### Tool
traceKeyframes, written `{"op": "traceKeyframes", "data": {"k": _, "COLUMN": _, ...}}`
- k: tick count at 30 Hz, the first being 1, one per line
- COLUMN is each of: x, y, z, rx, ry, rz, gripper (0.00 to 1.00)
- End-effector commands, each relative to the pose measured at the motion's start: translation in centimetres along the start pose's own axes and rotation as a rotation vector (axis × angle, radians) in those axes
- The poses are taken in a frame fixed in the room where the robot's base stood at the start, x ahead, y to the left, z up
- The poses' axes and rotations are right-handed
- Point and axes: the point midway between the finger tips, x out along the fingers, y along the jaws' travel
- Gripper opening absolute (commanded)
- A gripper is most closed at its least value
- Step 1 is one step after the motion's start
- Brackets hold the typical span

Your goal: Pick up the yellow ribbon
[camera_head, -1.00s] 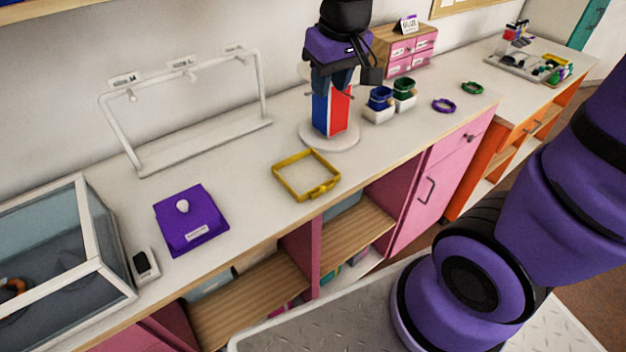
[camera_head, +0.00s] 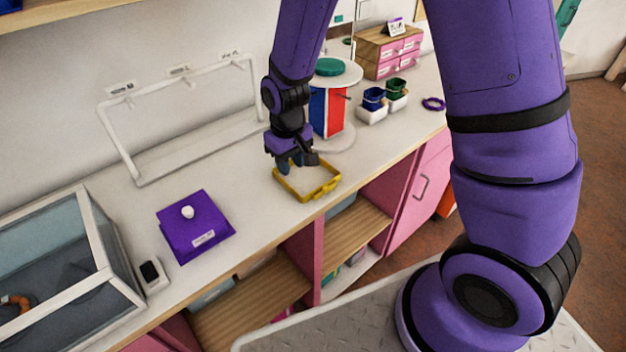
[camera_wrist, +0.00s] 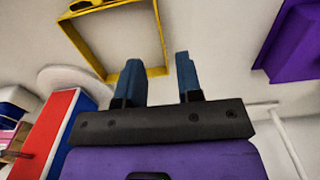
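The yellow ribbon (camera_head: 325,190) is a flat square loop lying on the white counter, with a small buckle-like part on its front side. It also shows in the wrist view (camera_wrist: 155,71), at the top beyond my fingers. My gripper (camera_head: 291,164) is above the loop's back left side, pointing down, and hides part of that side. In the wrist view my gripper (camera_wrist: 158,62) has its two blue fingers apart, with nothing held between them. A corner of the loop shows behind the fingertips; I cannot tell the exact height gap.
A red, white and blue spool stand (camera_head: 328,112) is close behind my gripper. A purple lidded box (camera_head: 180,222) lies to the left, near a glass case (camera_head: 95,240). A white rack (camera_head: 190,150) stands at the back. Small cups (camera_head: 373,112) and a purple ring (camera_head: 433,104) are to the right.

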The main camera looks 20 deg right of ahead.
Motion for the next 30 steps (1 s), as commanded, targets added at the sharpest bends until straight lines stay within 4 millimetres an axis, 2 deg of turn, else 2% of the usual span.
{"op": "traceKeyframes", "data": {"k": 3, "x": 1.9, "y": 0.0, "z": 0.1, "rx": 0.0, "ry": -0.003, "rz": 0.0, "gripper": 0.33}}
{"op": "traceKeyframes", "data": {"k": 14, "x": 4.4, "y": 0.0, "z": 0.1, "rx": 0.0, "ry": -0.002, "rz": 0.0, "gripper": 0.33}}
{"op": "traceKeyframes", "data": {"k": 21, "x": 7.5, "y": 0.0, "z": 0.1, "rx": 0.001, "ry": -0.002, "rz": -0.001, "gripper": 0.33}}
{"op": "traceKeyframes", "data": {"k": 25, "x": 8.5, "y": 0.0, "z": 0.0, "rx": 0.001, "ry": 0.0, "rz": -0.001, "gripper": 0.33}}
{"op": "traceKeyframes", "data": {"k": 30, "x": 8.7, "y": 0.0, "z": 0.0, "rx": 0.001, "ry": 0.001, "rz": -0.001, "gripper": 0.33}}
